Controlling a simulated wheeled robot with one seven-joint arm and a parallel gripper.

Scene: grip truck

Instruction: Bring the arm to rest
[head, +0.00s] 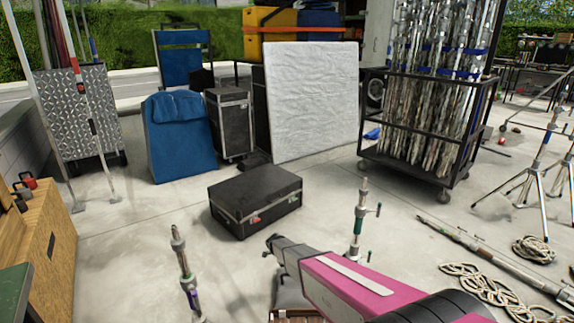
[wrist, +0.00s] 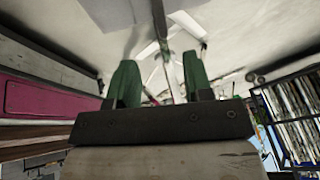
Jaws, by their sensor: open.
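My gripper (wrist: 160,85) shows in the wrist view as two green fingers standing well apart on a dark bar. Nothing is held between them. Pale floor and a blurred metal stand show beyond the fingertips. In the head view my pink and black arm (head: 345,285) reaches in from the bottom right, with a dark joint at its far end. I cannot make out the fingers in the head view. The arm hides part of the floor in front of me.
A black case (head: 256,200) lies on the floor ahead of my arm. Upright stands rise close by at left (head: 185,270) and right (head: 359,220). A pole rack (head: 415,172), coiled rope (head: 490,285) and tripods are at right. A wooden box (head: 48,240) is at left. Open floor lies between.

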